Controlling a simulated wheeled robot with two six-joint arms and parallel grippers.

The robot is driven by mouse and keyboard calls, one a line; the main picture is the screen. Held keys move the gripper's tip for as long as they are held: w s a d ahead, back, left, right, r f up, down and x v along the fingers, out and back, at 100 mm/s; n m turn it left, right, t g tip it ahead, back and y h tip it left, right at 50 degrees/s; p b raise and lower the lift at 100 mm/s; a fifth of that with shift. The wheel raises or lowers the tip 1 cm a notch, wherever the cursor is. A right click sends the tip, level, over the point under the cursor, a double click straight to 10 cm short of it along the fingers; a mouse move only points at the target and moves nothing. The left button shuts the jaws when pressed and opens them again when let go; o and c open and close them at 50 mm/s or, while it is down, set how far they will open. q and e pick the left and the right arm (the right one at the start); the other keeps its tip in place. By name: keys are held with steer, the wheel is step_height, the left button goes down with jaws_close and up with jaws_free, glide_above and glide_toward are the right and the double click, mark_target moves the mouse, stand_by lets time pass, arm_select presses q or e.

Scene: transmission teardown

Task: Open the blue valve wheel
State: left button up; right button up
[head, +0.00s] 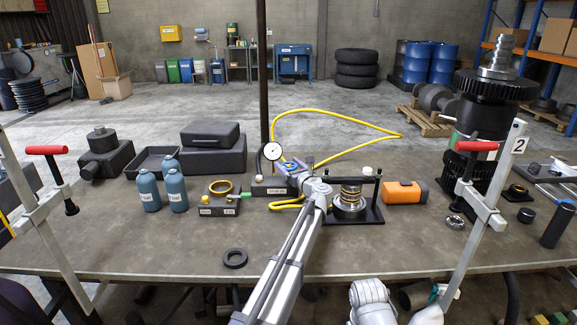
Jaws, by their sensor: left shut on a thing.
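The blue valve wheel (287,165) is a small blue shape at mid-table, on top of a dark block (268,187) beside a round white gauge (273,151). My left gripper (296,167) reaches it from the front right and is shut on it. The gripper covers much of the wheel, so its turned position cannot be told. A yellow hose (345,116) loops behind the block. My right gripper is not in view; only grey links of that arm show at the bottom edge.
A fixture with stacked rings (350,200) and an orange case (404,192) stand to the right. Blue bottles (149,191) and a labelled block with a yellow ring (220,200) stand left. A black ring (235,258) lies in front. Red-handled clamps (47,150) flank the table.

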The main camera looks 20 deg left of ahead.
mark_target(288, 164)
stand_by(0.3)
arm_select(q)
steer(key=o, duration=1.2)
steer(key=shift+r, duration=0.1)
step_height(288, 164, up, 10)
steer(key=p, duration=1)
steer(key=shift+c, duration=0.3)
